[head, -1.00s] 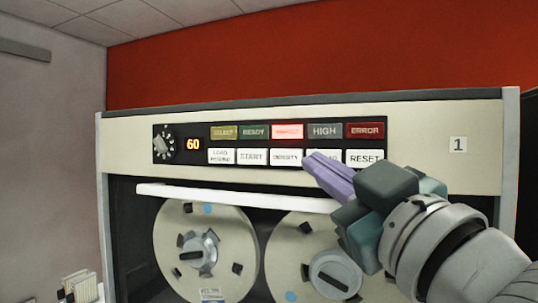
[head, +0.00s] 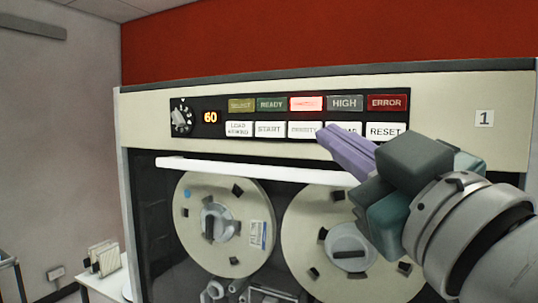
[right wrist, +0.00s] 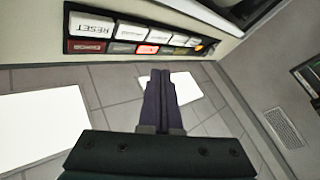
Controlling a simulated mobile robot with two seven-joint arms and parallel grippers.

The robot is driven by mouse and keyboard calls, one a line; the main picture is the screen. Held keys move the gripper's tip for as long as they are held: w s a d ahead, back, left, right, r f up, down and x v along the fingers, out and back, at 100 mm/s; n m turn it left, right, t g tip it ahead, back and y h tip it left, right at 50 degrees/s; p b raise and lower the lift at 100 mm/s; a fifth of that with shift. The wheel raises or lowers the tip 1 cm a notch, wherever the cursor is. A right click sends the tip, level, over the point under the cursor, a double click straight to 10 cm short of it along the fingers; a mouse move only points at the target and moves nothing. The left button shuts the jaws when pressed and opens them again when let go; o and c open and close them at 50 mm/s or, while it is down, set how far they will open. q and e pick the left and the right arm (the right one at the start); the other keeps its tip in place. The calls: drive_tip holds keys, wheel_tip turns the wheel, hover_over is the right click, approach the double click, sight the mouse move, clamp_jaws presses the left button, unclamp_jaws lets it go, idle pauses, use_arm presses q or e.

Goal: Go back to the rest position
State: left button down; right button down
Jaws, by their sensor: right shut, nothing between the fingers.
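My right gripper (head: 345,148) is shut and empty, its purple fingers together in front of the button panel (head: 220,118) of the tape drive cabinet. In the head view its fingertips cover part of a white button between the DENSITY button (head: 303,130) and the RESET button (head: 385,131). In the right wrist view the shut fingers (right wrist: 160,80) point toward the panel (right wrist: 140,33) with a visible gap. One red indicator (head: 306,104) in the upper row is brightly lit. The display (head: 210,117) reads 60. My left gripper is not in view.
Below the panel are two tape reels (head: 225,222) behind a white horizontal bar (head: 255,171). A small table (head: 98,284) with a card rack (head: 103,257) stands at the lower left. A red wall (head: 300,40) is behind the cabinet.

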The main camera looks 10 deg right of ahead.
drive_tip(key=s+d+f+m+g+h+p, duration=0.25)
drive_tip(key=s+f+g, duration=0.4)
drive_tip(key=f, duration=0.35)
drive_tip(key=s+d+f+m+g+h+p, duration=0.1)
drive_tip(key=s+d+f+m+g, duration=0.15)
drive_tip(key=s+f+g, duration=0.8)
drive_tip(key=s+f, duration=0.2)
drive_tip(key=s, duration=0.4)
drive_tip(key=shift+s+d+f+g+p, duration=0.25)
drive_tip(key=shift+s+d+g+p, duration=0.1)
drive_tip(key=shift+s+p, duration=0.1)
drive_tip(key=shift+w, duration=0.1)
idle(4.2)
